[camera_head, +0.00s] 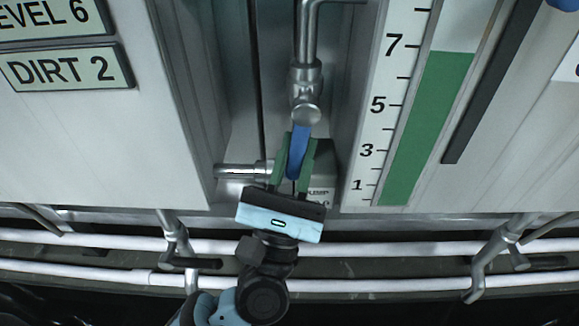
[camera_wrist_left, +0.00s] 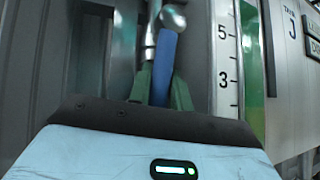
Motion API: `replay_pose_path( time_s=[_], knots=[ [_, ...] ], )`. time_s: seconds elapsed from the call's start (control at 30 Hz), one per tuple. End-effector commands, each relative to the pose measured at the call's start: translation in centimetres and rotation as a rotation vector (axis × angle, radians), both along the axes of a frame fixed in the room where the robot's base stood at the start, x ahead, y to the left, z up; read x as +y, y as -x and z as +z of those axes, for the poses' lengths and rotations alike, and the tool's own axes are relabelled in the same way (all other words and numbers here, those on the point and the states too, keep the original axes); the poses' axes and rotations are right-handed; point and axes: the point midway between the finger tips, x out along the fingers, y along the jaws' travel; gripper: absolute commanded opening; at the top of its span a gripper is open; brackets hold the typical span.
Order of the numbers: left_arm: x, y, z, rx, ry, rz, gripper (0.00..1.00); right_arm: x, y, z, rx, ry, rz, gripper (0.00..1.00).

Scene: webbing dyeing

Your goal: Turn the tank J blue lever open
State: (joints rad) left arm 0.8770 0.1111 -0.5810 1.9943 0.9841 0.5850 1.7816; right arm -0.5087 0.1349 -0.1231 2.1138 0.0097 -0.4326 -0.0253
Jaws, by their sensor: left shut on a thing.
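The blue lever (camera_head: 299,140) hangs down from a metal valve (camera_head: 306,92) on a vertical pipe in the recess of the tank front. My left gripper (camera_head: 294,155) comes up from below, and its two green fingers are shut on the lever, one on each side. In the left wrist view the lever (camera_wrist_left: 164,66) stands between the green fingers (camera_wrist_left: 160,88), below the round metal valve end (camera_wrist_left: 172,18). The lever's lower end is partly hidden by the fingers. The label "TANK J" (camera_wrist_left: 291,22) shows at the right of the wrist view. My right gripper is not seen.
A level scale (camera_head: 378,110) with a green bar (camera_head: 428,125) stands right of the recess. A horizontal pipe (camera_head: 240,170) lies just left of the gripper. White rails (camera_head: 370,247) run along below. Signs including "DIRT 2" (camera_head: 67,70) are at the upper left.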

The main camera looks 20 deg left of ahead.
Motion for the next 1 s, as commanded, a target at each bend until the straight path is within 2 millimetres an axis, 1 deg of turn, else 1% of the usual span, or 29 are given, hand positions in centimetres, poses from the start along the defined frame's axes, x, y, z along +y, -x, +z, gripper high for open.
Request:
replay_pose_path(
  time_s=[0.03,0.1,0.3,0.57,0.87,0.9,1.0],
  knots=[
    [-0.2,-0.2,-0.5,-0.005,0.03,-0.002,0.0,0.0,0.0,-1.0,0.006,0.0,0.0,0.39],
    [-0.5,-0.2,-0.4,-0.015,0.063,-0.001,0.0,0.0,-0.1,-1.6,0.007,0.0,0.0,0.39],
    [-0.9,-0.3,-0.2,-0.034,0.123,-0.001,0.0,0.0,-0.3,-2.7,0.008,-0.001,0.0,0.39],
    [-1.1,-0.3,0.0,-0.043,0.151,-0.001,0.0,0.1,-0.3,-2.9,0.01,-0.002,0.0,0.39],
    [-1.1,-0.3,0.0,-0.043,0.152,-0.004,0.0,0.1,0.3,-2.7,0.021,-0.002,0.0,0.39],
    [-1.1,-0.3,0.0,-0.043,0.152,-0.004,0.23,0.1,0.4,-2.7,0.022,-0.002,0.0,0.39],
    [-1.1,-0.3,0.0,-0.043,0.15,-0.004,0.36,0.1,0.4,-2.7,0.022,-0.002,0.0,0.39]
  ],
)
